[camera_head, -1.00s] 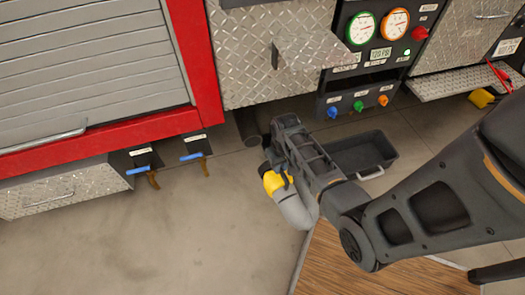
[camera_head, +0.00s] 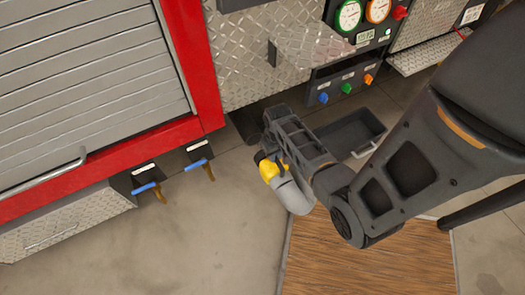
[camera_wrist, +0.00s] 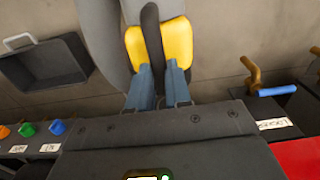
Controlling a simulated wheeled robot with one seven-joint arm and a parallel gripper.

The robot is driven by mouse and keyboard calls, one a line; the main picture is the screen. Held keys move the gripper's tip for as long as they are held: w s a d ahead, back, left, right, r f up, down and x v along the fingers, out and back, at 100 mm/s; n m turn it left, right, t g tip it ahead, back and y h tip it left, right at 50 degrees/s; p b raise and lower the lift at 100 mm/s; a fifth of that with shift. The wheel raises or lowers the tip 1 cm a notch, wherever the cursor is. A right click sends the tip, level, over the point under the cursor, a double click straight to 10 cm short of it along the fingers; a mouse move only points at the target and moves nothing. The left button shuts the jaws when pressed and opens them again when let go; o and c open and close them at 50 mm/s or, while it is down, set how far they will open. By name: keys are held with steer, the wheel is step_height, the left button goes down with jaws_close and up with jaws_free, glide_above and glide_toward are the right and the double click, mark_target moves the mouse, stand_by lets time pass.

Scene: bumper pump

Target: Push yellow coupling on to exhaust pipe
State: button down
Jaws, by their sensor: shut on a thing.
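The yellow coupling (camera_head: 268,171) is on the end of a grey hose (camera_head: 292,197) that bends down behind it. My gripper (camera_head: 280,165) is shut on the coupling's dark handle; in the wrist view my gripper (camera_wrist: 159,82) has its two blue-grey fingers either side of that handle, with the yellow coupling (camera_wrist: 178,42) showing around it. The coupling's dark open end points up-left toward the truck. The dark exhaust pipe (camera_head: 244,124) shows under the truck's diamond-plate panel, beyond the coupling and apart from it. My gripper hides part of that area.
Two blue-handled valves (camera_head: 198,163) stick out under the red-edged shutter, left of the coupling. A black tray (camera_head: 345,137) lies on the floor to the right, below the gauge panel (camera_head: 362,18). A wooden board (camera_head: 355,262) lies in front. Floor at lower left is clear.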

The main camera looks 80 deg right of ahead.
steer(key=shift+w+d, duration=0.2)
steer(key=shift+w, duration=0.15)
steer(key=shift+w+d+b, duration=1.65)
steer(key=shift+d+b, duration=0.15)
steer(key=shift+d, duration=0.1)
steer(key=shift+w+d+b, duration=0.3)
steer(key=shift+w+d, duration=0.05)
steer(key=shift+d, duration=0.05)
steer(key=shift+w+d+r, duration=0.1)
steer(key=shift+w+d, duration=0.1)
steer(key=shift+d, duration=0.05)
steer(key=shift+p, duration=0.6)
steer(key=shift+w+d, duration=0.3)
steer(key=shift+d, duration=0.05)
stand_by(1.0)
steer(key=c, duration=1.3)
jaws_free()
steer(key=o, duration=0.3)
